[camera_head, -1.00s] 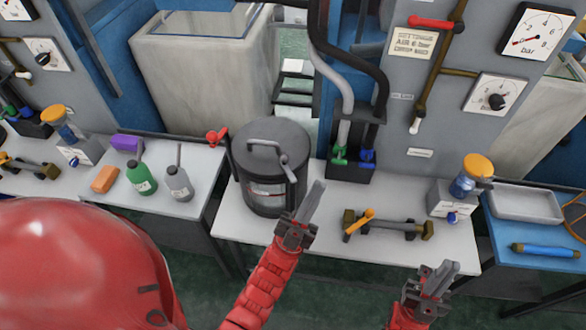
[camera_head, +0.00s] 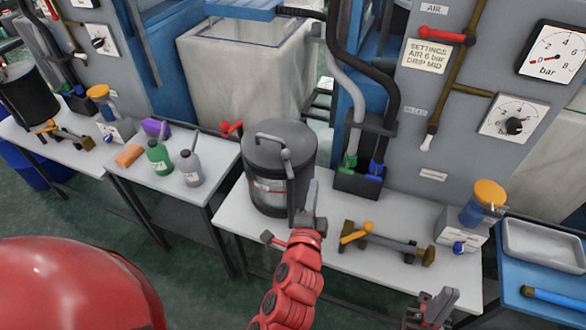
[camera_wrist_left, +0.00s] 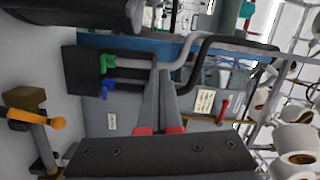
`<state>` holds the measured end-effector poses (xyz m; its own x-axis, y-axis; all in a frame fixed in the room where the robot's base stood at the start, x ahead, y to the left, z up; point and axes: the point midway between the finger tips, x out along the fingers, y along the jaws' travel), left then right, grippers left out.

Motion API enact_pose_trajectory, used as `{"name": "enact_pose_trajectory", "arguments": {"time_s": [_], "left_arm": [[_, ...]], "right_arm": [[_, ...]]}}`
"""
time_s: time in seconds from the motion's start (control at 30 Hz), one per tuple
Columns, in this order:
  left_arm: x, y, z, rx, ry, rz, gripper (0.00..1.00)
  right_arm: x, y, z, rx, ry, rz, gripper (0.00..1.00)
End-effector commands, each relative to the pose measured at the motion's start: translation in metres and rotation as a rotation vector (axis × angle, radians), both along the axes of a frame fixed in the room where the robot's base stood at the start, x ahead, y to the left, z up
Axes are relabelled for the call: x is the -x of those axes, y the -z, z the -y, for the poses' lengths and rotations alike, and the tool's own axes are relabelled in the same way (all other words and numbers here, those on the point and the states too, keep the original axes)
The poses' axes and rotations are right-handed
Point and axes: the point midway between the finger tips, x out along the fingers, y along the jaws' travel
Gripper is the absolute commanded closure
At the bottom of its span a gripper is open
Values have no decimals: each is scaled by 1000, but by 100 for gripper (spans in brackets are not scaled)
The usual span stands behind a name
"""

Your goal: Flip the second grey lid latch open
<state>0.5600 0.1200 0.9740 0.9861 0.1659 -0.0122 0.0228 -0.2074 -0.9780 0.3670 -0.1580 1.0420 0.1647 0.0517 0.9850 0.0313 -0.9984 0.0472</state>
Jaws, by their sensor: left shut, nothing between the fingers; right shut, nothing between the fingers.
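The dark grey canister (camera_head: 262,190) stands on the white bench in the head view, with a bent handle on its lid (camera_head: 285,138). A grey latch (camera_head: 290,170) runs down its front side. A red-ended lever (camera_head: 231,128) sticks outward at its left rear. My left gripper (camera_head: 313,188) is shut and empty, just right of the front latch's lower part; I cannot tell whether they touch. A short red-tipped piece (camera_head: 271,238) shows left of the wrist; I cannot tell what it is. The left wrist view shows the shut fingers (camera_wrist_left: 162,80). My right gripper (camera_head: 440,302) is shut and empty at the bottom.
A brass fitting with an orange lever (camera_head: 385,243) lies right of the canister. Behind stands a dark block with green and blue hose couplings (camera_head: 358,182). Green (camera_head: 158,158) and grey bottles (camera_head: 190,168) stand on the left bench. A grey tray (camera_head: 545,245) lies at right.

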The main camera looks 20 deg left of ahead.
Motion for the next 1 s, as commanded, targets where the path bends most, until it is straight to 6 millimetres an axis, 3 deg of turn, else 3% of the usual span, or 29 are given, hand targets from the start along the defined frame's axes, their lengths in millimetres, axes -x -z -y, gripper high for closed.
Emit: {"name": "enact_pose_trajectory", "arguments": {"time_s": [0.2, 0.57, 0.77, 1.0], "left_arm": [[6, 3, -15, -19, -62, -38, 100], [3, 2, -16, -18, -64, -39, 100], [-21, 2, -24, -15, -68, -40, 100], [-72, 2, -35, -16, -66, -38, 100]], "right_arm": [[0, 2, 0, 0, 0, 0, 100], [0, 0, 0, 0, 0, 0, 100], [0, -12, 0, 0, 0, 0, 100], [0, -30, 0, 0, 0, 0, 100]]}}
